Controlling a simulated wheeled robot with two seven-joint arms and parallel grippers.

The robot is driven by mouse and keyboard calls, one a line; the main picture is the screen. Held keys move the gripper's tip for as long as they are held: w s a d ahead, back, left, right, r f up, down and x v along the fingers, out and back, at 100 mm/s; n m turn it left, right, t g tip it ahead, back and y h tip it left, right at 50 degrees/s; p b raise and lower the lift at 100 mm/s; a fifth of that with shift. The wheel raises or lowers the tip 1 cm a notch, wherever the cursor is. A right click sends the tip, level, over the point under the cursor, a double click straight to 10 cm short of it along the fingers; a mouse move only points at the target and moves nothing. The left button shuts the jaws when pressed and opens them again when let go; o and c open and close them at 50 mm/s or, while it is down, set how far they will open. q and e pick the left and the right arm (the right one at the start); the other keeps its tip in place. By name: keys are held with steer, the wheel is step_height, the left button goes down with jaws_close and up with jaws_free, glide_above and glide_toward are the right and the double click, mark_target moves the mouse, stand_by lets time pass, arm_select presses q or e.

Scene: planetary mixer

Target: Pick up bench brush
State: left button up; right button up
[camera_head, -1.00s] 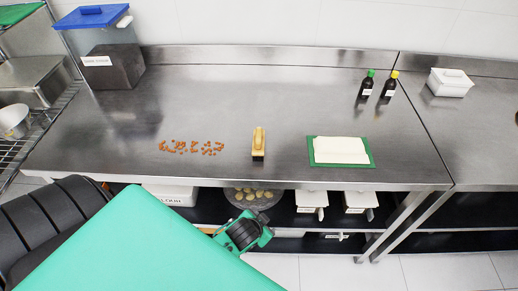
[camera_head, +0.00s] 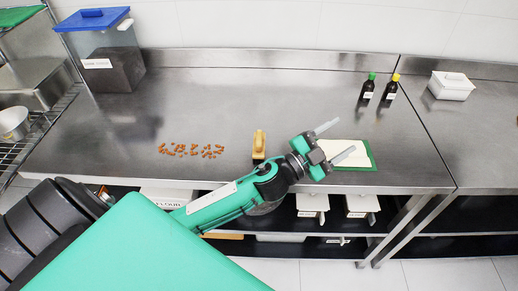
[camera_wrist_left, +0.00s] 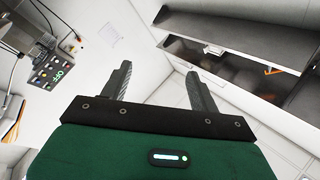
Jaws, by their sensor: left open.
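The bench brush (camera_head: 259,143) stands on the steel counter near its front edge, with a light wooden handle and a dark lower part. My left gripper (camera_head: 335,142) is open and empty, to the right of the brush and in front of the green board. My left forearm passes close to the lower part of the brush in the picture. In the left wrist view, my left gripper (camera_wrist_left: 158,85) has its fingers apart with nothing between them. The brush is not seen there. My right gripper is not in view.
Orange-brown crumbs (camera_head: 190,150) lie left of the brush. A green board (camera_head: 370,154) with a white slab (camera_head: 340,158) is at right. Dark bottles (camera_head: 388,97), a white box (camera_head: 450,86) and a blue-lidded bin (camera_head: 105,55) stand farther back. The counter's middle is clear.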

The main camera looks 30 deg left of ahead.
arm_select(q)
step_height(320, 180, up, 2)
steer(key=d+m+g+h, duration=0.3)
steer(key=m+h, duration=0.2)
steer(key=m+g+y, duration=1.1)
steer(key=g+y, duration=0.4)
steer(key=g, duration=0.1)
glide_toward(260, 138)
steer(key=shift+s+d+f, duration=0.1)
steer(key=shift+s+d, duration=0.05)
steer(key=shift+s, duration=0.1)
step_height(260, 138, down, 8)
steer(key=shift+r+p, duration=0.1)
steer(key=shift+p, duration=0.95)
steer(key=f+p, duration=0.2)
steer(key=f, duration=0.3)
steer(key=shift+w+a+p, duration=0.15)
steer(key=shift+a+p, duration=0.2)
steer(key=shift+p, duration=0.05)
steer(key=shift+f, duration=0.35)
steer(key=c, duration=1.1)
steer(key=shift+r, duration=0.1)
steer(key=shift+c, duration=0.2)
